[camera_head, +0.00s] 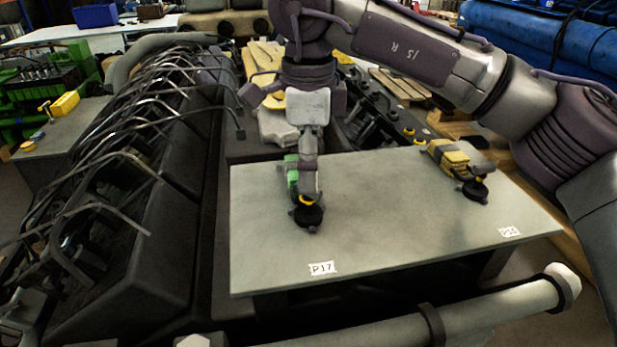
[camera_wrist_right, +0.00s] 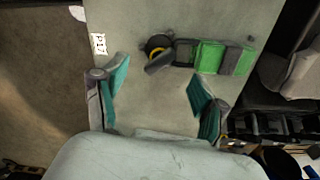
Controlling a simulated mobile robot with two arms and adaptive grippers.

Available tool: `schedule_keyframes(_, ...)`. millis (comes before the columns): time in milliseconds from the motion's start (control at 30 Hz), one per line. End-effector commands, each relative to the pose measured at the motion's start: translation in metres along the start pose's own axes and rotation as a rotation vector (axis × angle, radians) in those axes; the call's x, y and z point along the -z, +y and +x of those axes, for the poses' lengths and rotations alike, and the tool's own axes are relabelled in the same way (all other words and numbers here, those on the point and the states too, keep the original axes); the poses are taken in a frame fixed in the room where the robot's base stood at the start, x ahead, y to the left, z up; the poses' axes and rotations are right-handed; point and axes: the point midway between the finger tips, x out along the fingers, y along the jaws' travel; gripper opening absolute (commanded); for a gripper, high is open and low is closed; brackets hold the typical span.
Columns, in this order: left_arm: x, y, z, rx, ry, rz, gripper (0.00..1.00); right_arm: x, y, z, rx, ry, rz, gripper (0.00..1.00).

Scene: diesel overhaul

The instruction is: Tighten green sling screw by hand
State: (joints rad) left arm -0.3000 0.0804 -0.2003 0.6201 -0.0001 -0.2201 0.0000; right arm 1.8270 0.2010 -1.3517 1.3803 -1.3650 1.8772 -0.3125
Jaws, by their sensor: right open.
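The green sling (camera_head: 291,173) lies on the grey table plate near the P17 label. Its screw (camera_head: 307,214) is a dark round knob with a yellow ring at the sling's near end. My right gripper (camera_head: 308,178) hangs over the sling and hides part of it. In the right wrist view the gripper (camera_wrist_right: 158,82) is open, with teal pads spread wide and nothing between them. There the screw (camera_wrist_right: 158,44) and the green sling (camera_wrist_right: 210,57) show beyond the fingertips, apart from the pads. My left gripper is not in view.
The grey plate (camera_head: 400,220) is mostly bare in the middle. A yellow sling (camera_head: 450,157) with a similar dark knob lies at its right. A dark engine block with curved pipes (camera_head: 110,150) stands on the left. A grey rail (camera_head: 480,312) runs along the front.

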Motion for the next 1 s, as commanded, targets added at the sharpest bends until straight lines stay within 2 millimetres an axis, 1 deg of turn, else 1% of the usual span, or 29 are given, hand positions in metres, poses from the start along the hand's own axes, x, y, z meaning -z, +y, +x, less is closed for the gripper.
schedule_keyframes(33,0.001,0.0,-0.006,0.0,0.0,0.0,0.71,0.0,0.0,-0.003,-0.001,0.0,-0.083,0.71)
schedule_keyframes(967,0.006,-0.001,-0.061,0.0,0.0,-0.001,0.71,0.0,0.0,-0.003,-0.002,0.0,-1.776,0.71)
schedule_keyframes(1000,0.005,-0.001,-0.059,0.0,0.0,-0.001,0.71,0.0,0.0,-0.001,-0.001,-0.001,-1.847,0.71)
